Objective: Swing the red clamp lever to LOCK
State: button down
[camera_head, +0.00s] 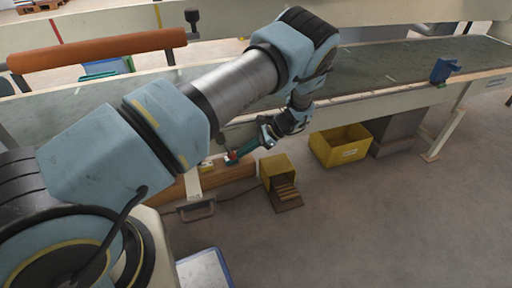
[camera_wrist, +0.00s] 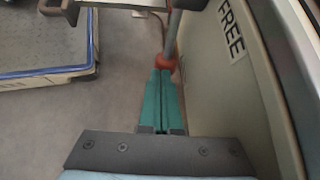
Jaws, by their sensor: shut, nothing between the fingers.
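The clamp lever shows in the wrist view as a grey rod with a red knob (camera_wrist: 167,62) at its near end. A white FREE label (camera_wrist: 232,31) is on the pale panel to the right of the rod. My gripper (camera_wrist: 161,73) has green fingers, shut together with nothing between them. Their tips are right at the red knob; I cannot tell whether they touch it. In the head view my gripper (camera_head: 240,153) reaches down beside the front of the bench, with a small red spot at its tips. No LOCK label is readable in either view.
A yellow box (camera_head: 276,166) and a yellow bin (camera_head: 340,142) stand on the floor to the right of my gripper. A blue-edged tray (camera_head: 203,272) is at the bottom; its blue edge also shows in the wrist view (camera_wrist: 45,73). Open floor lies at the lower right.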

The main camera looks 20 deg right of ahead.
aim_at(235, 158)
jog(key=shift+w+a+f+t+y+b, duration=0.2)
jog(key=shift+a+f+t+y+b, duration=0.1)
jog(key=shift+a+f+y+b, duration=1)
jog(key=shift+a+r+b, duration=0.15)
jog(key=shift+a+b, duration=0.1)
jog(key=shift+b, duration=0.1)
